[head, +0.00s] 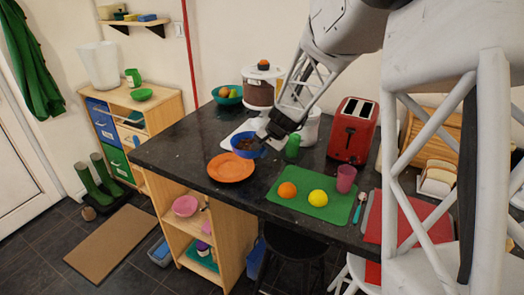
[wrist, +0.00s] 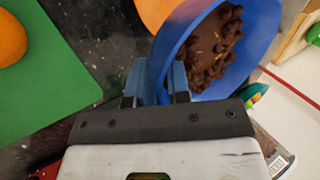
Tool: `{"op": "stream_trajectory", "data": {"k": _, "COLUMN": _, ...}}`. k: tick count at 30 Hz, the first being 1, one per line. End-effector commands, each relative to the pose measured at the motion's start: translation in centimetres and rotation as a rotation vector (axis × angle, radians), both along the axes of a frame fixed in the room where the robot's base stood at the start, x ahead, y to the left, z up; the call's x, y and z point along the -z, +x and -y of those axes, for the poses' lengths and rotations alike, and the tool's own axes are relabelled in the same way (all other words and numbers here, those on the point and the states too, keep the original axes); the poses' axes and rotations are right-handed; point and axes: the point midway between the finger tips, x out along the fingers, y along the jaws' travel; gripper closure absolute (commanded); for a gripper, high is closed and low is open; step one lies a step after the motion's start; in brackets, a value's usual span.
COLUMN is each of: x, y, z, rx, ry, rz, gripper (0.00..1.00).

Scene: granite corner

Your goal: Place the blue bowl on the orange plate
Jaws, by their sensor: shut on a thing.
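The blue bowl (head: 246,146) holds brown lumpy food. My gripper (head: 264,137) is shut on the bowl's rim, at its right side in the head view. In the wrist view the bowl (wrist: 175,45) is tilted in the picture, and the fingers of my gripper (wrist: 160,85) pinch its near wall. The orange plate (head: 230,168) lies on the dark counter, empty, just in front and to the left of the bowl. The plate's edge (wrist: 155,12) shows at the top of the wrist view, partly hidden by the bowl. I cannot tell how high the bowl is above the counter.
A green board (head: 312,203) with an orange and a lemon lies to the right of the plate. A green cup (head: 292,146), a red toaster (head: 354,130) and a pink cup (head: 346,178) stand nearby. A teal fruit bowl (head: 228,95) is behind. The counter left of the plate is clear.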

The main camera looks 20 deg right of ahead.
Motion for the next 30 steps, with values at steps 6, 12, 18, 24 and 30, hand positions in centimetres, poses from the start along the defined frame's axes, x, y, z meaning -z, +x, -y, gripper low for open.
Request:
{"op": "stream_trajectory", "data": {"k": 6, "x": -0.1, "y": -0.3, "z": -0.2, "rx": 0.004, "ry": 0.000, "rz": 0.000, "gripper": 1.00}}
{"op": "stream_trajectory", "data": {"k": 12, "x": -0.4, "y": -1.7, "z": -0.8, "rx": 0.019, "ry": -0.002, "rz": 0.000, "gripper": 1.00}}
{"op": "stream_trajectory", "data": {"k": 18, "x": -0.8, "y": -4.2, "z": -2.0, "rx": 0.049, "ry": -0.002, "rz": 0.001, "gripper": 1.00}}
{"op": "stream_trajectory", "data": {"k": 24, "x": -1.0, "y": -7.4, "z": -3.2, "rx": 0.088, "ry": -0.002, "rz": 0.000, "gripper": 1.00}}
{"op": "stream_trajectory", "data": {"k": 30, "x": -1.1, "y": -10.5, "z": -4.4, "rx": 0.125, "ry": -0.002, "rz": 0.002, "gripper": 1.00}}
